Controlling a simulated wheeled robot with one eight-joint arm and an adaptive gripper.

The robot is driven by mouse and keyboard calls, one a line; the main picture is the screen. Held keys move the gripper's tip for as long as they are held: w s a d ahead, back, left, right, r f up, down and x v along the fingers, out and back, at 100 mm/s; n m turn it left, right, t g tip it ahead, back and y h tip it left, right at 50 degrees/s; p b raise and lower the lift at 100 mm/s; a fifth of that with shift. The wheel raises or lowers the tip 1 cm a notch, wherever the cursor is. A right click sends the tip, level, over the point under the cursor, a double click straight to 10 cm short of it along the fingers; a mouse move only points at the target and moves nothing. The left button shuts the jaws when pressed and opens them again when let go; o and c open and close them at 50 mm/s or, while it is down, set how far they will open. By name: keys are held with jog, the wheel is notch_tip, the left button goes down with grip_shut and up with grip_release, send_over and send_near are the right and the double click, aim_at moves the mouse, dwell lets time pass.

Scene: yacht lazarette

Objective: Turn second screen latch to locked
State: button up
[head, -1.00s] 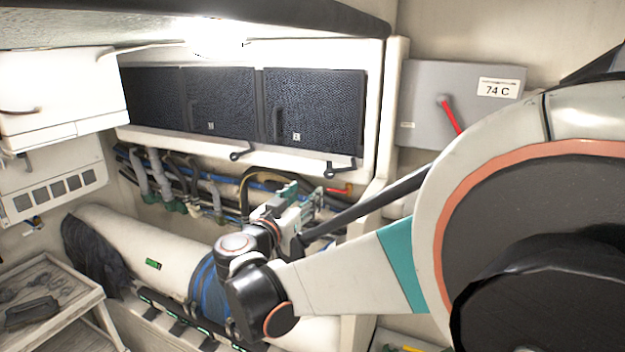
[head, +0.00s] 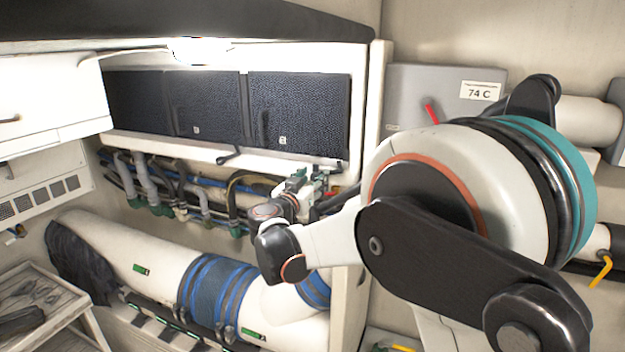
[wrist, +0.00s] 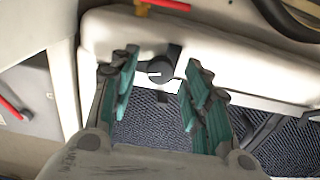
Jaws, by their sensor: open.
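The right-hand dark mesh screen (head: 300,115) bears a small number label that looks like a 2. In the wrist view its latch (wrist: 157,70) is a round black knob with a white mark and a short black arm pointing to the upper right. My gripper (wrist: 160,62) is open, its teal fingers either side of the knob, apart from it as far as I can tell. In the head view my gripper (head: 308,178) is just under the screen's lower edge and hides this latch. The screen's mesh also shows between the fingers in the wrist view (wrist: 150,128).
Another black latch (head: 230,156) sits under the neighbouring screen (head: 205,105). Hoses and pipes (head: 165,185) run below the screens. A red handle (wrist: 168,4) lies close to the latch. A grey box (head: 410,100) with a red lever stands to the right, past a white post (head: 374,110).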

jog(key=shift+c, duration=0.3)
grip_shut()
jog(key=shift+n+b, duration=0.35)
jog(key=shift+n, duration=0.05)
jog(key=shift+f+n+b, duration=0.15)
jog(key=shift+n+b, duration=0.5)
jog(key=shift+n, duration=0.35)
jog(key=n+b, duration=0.2)
jog(key=n, duration=0.2)
jog(key=shift+a+n, duration=0.1)
jog(key=shift+n, duration=0.2)
jog(key=n+b, duration=0.1)
jog(key=n, duration=0.2)
jog(key=shift+w+n, duration=0.1)
jog(key=shift+n, duration=0.2)
jog(key=shift+n+b, duration=0.55)
jog(key=shift+n, duration=1.05)
